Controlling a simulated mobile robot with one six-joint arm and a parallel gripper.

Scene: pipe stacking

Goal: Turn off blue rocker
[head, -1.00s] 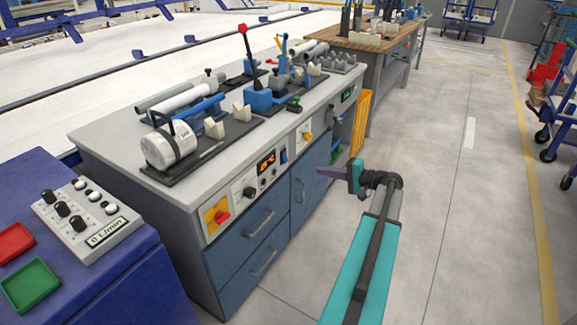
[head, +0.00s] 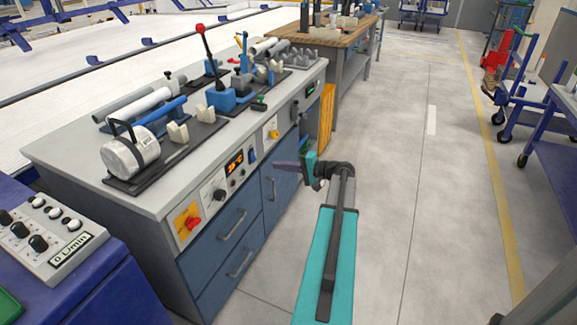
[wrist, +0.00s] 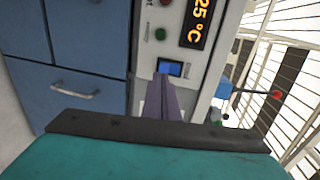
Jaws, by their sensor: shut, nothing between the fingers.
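The blue rocker (head: 252,156) is a small switch on the bench's pale front panel, right of the orange-digit display. In the wrist view the blue rocker (wrist: 171,68) sits in a dark frame with a bright blue face, just beyond my fingertips. My gripper (head: 276,164) is shut and empty, pointing left at the panel. In the wrist view my gripper (wrist: 160,78) has its fingertips just short of the rocker and partly over its lower left edge. I cannot tell whether they touch it.
The temperature display (wrist: 197,22) reads 25 °C. Nearby on the panel are a green button (wrist: 160,34), a red-yellow main switch (head: 189,222) and a black knob (head: 219,195). Blue drawers (head: 225,235) with handles lie below. Clear floor (head: 385,190) lies to the right.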

